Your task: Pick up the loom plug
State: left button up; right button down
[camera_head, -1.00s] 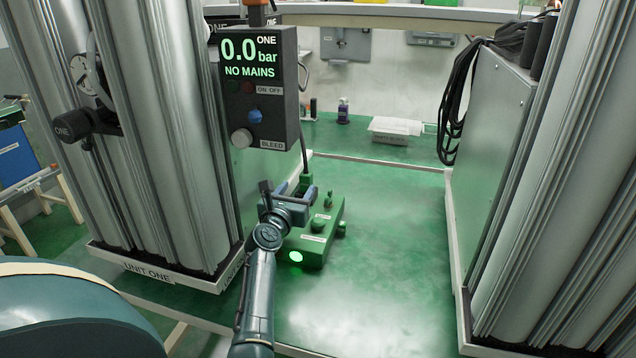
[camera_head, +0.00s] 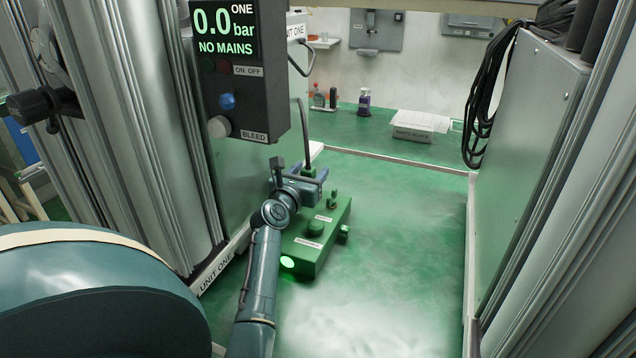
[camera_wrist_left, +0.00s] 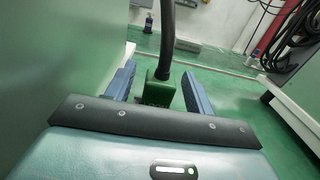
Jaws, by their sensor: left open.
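A green block with a thick black cable rising from it, which looks like the loom plug (camera_wrist_left: 158,92), stands between the two blue fingers of my left gripper (camera_wrist_left: 158,72) in the left wrist view. The fingers are open, one on each side of it, and the gripper body hides its lower part. I cannot tell whether either finger touches it. In the head view my left gripper (camera_head: 309,172) reaches away from me, at the foot of the black cable (camera_head: 302,118). The plug is mostly hidden there. My right gripper is not in view.
A green box (camera_head: 322,243) with a lit green lamp sits just right of my left wrist. A dark display box (camera_head: 240,75) reading 0.0 bar, NO MAINS hangs above. Metal columns (camera_head: 150,130) stand left, a cabinet (camera_head: 525,150) right. The green floor (camera_head: 400,240) between is clear.

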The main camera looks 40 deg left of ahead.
pick_arm(q)
jog(key=shift+s, duration=0.15)
jog(key=shift+c, duration=0.6)
jog(key=c, duration=0.9)
jog(key=shift+c, duration=0.2)
jog(key=shift+r, duration=0.15)
